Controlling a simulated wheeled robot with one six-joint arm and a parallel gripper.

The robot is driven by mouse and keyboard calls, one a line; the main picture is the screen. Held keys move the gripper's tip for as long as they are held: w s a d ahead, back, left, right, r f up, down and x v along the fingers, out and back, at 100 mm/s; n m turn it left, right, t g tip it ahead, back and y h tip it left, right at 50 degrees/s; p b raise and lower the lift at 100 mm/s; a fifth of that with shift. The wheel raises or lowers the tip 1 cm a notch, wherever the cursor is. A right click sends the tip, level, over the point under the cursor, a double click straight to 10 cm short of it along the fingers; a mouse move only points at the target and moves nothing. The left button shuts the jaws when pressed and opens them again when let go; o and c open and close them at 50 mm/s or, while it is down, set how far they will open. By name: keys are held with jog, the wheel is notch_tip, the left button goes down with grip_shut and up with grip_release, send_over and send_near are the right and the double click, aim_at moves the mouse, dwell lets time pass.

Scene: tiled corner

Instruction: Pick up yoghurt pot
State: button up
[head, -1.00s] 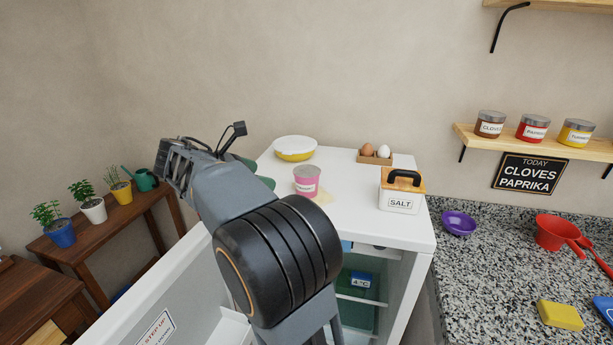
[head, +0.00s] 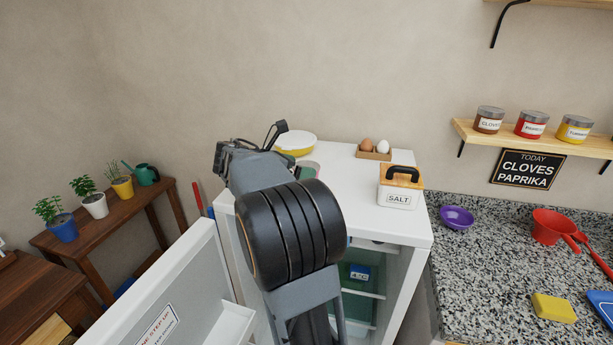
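The yoghurt pot (head: 313,167) stands on top of the white fridge (head: 408,232).
A salt box (head: 400,188), an egg holder (head: 374,154) and a yellow-white bowl (head: 296,144) share the fridge top. The fridge door (head: 160,300) stands open. A plant table (head: 120,215) is at left, a granite counter (head: 490,270) at right.

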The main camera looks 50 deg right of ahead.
aim_at(309, 163)
jog(key=shift+x, duration=1.3)
jog(key=c, duration=0.9)
jog(key=shift+c, duration=0.4)
jog(key=shift+r, duration=0.15)
